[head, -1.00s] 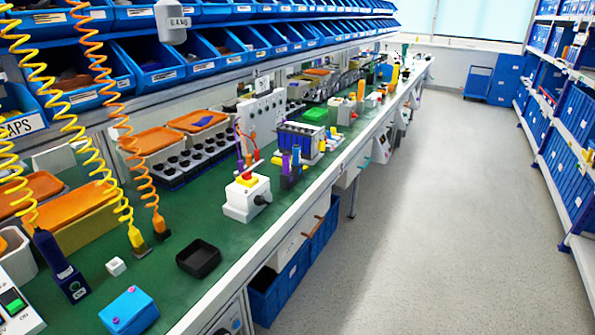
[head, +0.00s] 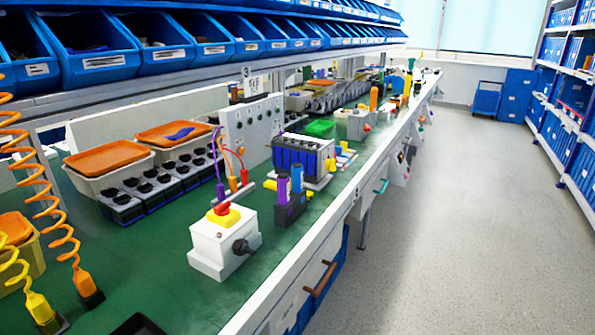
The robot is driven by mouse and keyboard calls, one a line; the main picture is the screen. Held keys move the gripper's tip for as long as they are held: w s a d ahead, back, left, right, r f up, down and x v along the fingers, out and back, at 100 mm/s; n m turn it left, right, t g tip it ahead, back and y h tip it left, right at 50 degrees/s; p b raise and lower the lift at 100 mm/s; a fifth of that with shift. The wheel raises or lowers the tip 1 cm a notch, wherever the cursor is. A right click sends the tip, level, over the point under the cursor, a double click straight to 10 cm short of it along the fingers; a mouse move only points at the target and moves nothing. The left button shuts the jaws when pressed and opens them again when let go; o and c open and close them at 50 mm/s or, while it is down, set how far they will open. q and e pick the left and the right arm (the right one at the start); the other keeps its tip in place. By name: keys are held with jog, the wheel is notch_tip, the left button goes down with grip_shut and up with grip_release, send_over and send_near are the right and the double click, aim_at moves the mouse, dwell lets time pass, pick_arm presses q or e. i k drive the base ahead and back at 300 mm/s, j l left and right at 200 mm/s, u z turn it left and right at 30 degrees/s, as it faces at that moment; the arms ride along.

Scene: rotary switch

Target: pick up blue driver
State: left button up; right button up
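A small dark holder (head: 290,210) stands on the green bench top, near its front edge. Two upright handles rise from it: a blue driver handle (head: 297,179) at the right and a more purple handle (head: 283,187) at the left. The lower parts of both are hidden in the holder. Neither of my grippers shows in the head view, so nothing is seen touching the driver.
A white switch box (head: 222,246) with a red-and-yellow button and black knob stands in front of the holder. Behind are a battery-like block (head: 300,158) and an upright white panel (head: 252,130). The aisle floor (head: 440,230) at right is clear.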

aim_at(296, 169)
jog(key=i, duration=0.3)
jog(key=i+l+u, duration=0.2)
jog(key=i+l, duration=0.15)
jog(key=i+l+u, duration=0.25)
jog(key=l, duration=0.35)
jog(key=i, duration=0.1)
